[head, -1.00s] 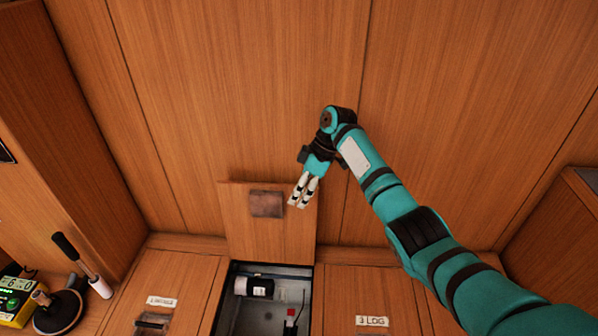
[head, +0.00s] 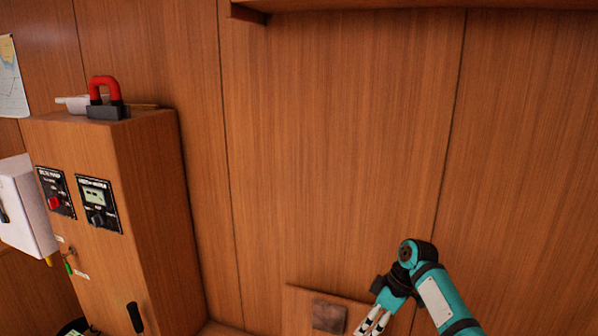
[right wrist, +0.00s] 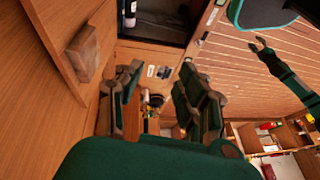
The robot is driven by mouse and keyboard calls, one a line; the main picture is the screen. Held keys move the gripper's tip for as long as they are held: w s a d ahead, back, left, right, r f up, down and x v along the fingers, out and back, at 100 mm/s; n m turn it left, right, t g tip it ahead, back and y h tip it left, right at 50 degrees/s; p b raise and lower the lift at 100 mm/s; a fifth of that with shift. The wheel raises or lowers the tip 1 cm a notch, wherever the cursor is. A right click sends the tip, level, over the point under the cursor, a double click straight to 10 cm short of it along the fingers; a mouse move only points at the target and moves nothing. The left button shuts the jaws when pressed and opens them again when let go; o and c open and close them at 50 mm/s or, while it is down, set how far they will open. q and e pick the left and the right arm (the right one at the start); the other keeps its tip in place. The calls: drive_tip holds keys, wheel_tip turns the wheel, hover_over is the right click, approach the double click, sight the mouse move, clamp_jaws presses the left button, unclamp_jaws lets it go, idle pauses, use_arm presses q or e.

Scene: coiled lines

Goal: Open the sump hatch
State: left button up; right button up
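The sump hatch lid (head: 298,310) stands upright against the wood wall at the bottom of the head view, with a square dark plate (head: 328,317) on its face. In the right wrist view the lid (right wrist: 55,35) and plate (right wrist: 83,52) are at the left. The open hatch hole (right wrist: 155,28) is at the top there, with a pale cylinder inside. My right gripper (head: 372,326) is just right of the plate. In the wrist view its fingers (right wrist: 160,78) are apart with nothing between them. A dark arm of mine (right wrist: 280,65) shows small at the right; its finger state is unclear.
A wood cabinet (head: 150,200) with control panels stands at the left, a red and grey padlock-shaped object (head: 106,98) on top. A white box (head: 25,205) is beside it. A shelf edge (head: 400,5) runs along the top. The wall between is clear.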

drive_tip(key=s+a+f+m+t+h, duration=0.15)
drive_tip(key=s+f+m, duration=0.25)
drive_tip(key=s+f, duration=1.15)
drive_tip(key=s+d+r+m+t+h, duration=0.1)
drive_tip(key=s+d+r+m, duration=0.25)
drive_tip(key=s, duration=0.75)
drive_tip(key=s+d+r+m+t+h, duration=0.1)
drive_tip(key=s+d+r+m+h, duration=0.2)
drive_tip(key=s, duration=0.8)
wheel_tip(320, 180, down, 24)
drive_tip(key=a, duration=0.1)
drive_tip(key=s+d+f+g, duration=0.2)
drive_tip(key=s+d+f, duration=0.1)
drive_tip(key=s+f, duration=1.5)
drive_tip(key=shift+y, duration=0.35)
